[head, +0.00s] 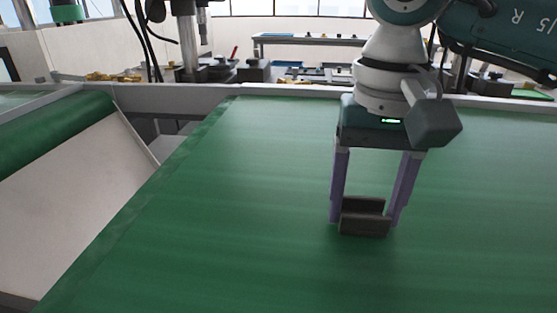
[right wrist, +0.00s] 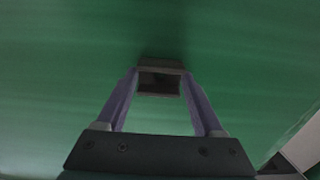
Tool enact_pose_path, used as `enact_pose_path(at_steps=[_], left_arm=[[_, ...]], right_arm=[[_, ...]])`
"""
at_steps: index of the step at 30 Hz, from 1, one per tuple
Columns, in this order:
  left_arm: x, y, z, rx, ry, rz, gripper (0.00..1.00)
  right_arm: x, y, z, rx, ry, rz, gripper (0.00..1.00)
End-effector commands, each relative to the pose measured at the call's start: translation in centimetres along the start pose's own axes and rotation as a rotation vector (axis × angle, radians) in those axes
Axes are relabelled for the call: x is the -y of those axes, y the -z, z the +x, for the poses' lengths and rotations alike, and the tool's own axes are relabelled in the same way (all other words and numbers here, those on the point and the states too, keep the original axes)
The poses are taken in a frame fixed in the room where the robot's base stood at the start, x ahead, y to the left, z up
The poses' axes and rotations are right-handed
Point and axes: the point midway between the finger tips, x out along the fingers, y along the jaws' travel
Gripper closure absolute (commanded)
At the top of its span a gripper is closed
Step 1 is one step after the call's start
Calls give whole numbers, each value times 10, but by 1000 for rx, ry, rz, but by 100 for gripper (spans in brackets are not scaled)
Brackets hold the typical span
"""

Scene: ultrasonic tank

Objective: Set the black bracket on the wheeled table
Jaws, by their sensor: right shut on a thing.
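The black bracket (head: 364,225) is a small dark U-shaped piece at the green surface in the head view. My right gripper (head: 364,218) points down and is shut on it, with one purple finger at each side. In the right wrist view the bracket (right wrist: 159,82) sits between the tips of my right gripper (right wrist: 159,84). I cannot tell whether the bracket touches the green surface or hangs just above it. My left gripper is not in view. I cannot tell whether this green-topped surface is the wheeled table, as no wheels show.
The green top (head: 230,200) is broad and clear around the bracket. A pale sloping panel with a green roll (head: 60,130) lies to the left. A bench with tools (head: 310,75) stands behind the far edge.

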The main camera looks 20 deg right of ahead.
Motion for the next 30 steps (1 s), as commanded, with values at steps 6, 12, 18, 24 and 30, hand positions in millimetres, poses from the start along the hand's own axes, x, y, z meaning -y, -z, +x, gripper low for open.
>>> enact_pose_path(at_steps=[6, 12, 18, 24, 30], left_arm=[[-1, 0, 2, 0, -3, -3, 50], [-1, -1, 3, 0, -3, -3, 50], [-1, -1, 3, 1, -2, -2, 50], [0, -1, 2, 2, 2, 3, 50], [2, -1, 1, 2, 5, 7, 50]], right_arm=[[0, 0, 0, -2, 1, 0, 100], [0, 0, 2, -1, 1, 0, 19], [0, 0, 2, -1, 1, 0, 1], [0, 0, 1, -1, 1, 0, 1], [1, 1, -19, -5, 4, -2, 1]])
